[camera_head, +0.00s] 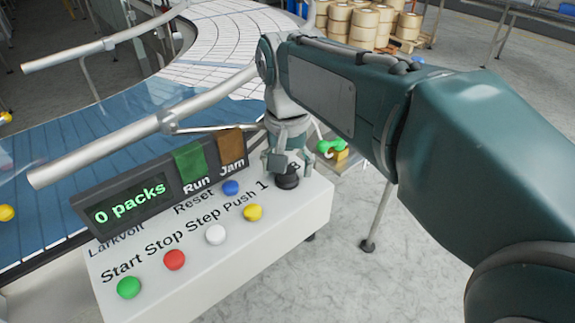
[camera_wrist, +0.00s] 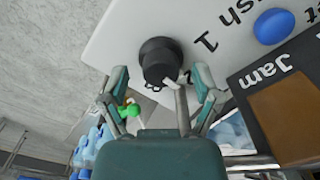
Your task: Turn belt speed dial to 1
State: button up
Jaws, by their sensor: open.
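The belt speed dial is a black round knob (camera_head: 288,178) at the right end of the white control panel (camera_head: 235,245), beside a printed "1". In the wrist view the dial (camera_wrist: 158,58) stands just ahead of the fingers, with a small pale pointer at its lower edge. My gripper (camera_head: 283,163) is over the dial, fingers pointing down at it. In the wrist view my gripper (camera_wrist: 165,88) has its fingers apart on both sides, with the dial between or just beyond the tips. I cannot tell whether they touch it. Other dial markings are partly hidden.
Green (camera_head: 129,287), red (camera_head: 174,260), white (camera_head: 216,235), yellow (camera_head: 253,212) and blue (camera_head: 231,188) buttons sit on the panel left of the dial. A display (camera_head: 128,203) reads "0 packs". A metal rail (camera_head: 120,145) and blue conveyor (camera_head: 45,190) lie behind.

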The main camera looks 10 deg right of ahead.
jog(key=shift+a, duration=0.25)
jog(key=shift+d, duration=0.2)
grip_shut()
jog(key=shift+n, duration=0.4)
jog(key=n, duration=0.5)
jog(key=shift+f+n, duration=0.1)
jog(key=shift+n, duration=0.3)
jog(key=n, duration=0.5)
jog(key=shift+n, duration=0.3)
